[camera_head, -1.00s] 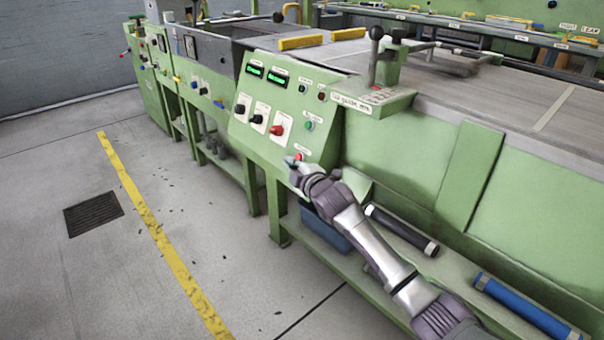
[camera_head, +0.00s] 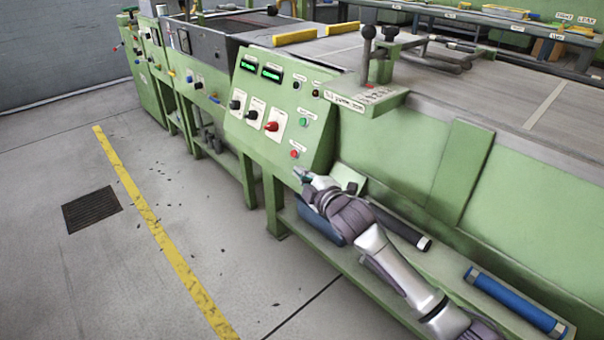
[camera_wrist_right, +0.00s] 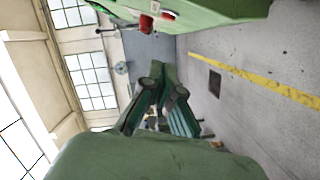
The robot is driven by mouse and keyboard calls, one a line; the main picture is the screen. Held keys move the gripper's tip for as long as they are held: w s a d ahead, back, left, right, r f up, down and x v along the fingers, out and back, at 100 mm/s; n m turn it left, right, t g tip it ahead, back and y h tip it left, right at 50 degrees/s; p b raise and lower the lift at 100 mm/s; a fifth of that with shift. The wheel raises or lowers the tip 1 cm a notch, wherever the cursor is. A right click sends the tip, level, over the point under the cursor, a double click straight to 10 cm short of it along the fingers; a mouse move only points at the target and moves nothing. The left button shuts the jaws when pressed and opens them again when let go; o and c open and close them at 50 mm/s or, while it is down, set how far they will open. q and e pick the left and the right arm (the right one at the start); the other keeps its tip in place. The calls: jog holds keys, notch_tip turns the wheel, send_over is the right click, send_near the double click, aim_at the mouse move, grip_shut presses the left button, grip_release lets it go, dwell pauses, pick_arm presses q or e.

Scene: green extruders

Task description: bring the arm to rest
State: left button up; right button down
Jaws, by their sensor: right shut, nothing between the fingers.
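My right arm comes in from the lower right in the head view. Its gripper (camera_head: 302,175) is shut and empty. It is just below the red button (camera_head: 294,154) on the lower part of the green control panel (camera_head: 262,135), apart from the panel face. In the right wrist view the gripper fingers (camera_wrist_right: 160,92) are together with nothing between them. My left gripper is not in view.
Below the panel, a shelf (camera_head: 400,262) holds a blue bin (camera_head: 322,226), a black roller (camera_head: 405,233) and a blue roller (camera_head: 515,302). The green machine side (camera_head: 400,160) stands behind my arm. The floor (camera_head: 110,270) at left is clear.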

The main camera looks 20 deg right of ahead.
dwell(0.4)
